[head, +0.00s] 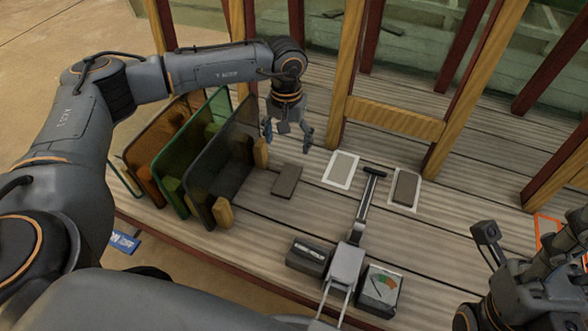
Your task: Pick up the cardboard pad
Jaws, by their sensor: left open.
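A flat grey-brown pad (287,181) lies on the plank deck, right of the tinted panels. A second dark pad (405,187) lies inside a white-outlined rectangle further right. I cannot tell from colour alone which of the two is cardboard. My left gripper (288,137) points down with its fingers apart and empty. In the picture it is just above the first pad, apart from it. My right gripper (530,245) is at the lower right edge, partly cut off, away from both pads; its jaw state is unclear.
Tinted panels (228,150) stand in a rack with wooden blocks on the left. Wooden posts (348,70) rise behind.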

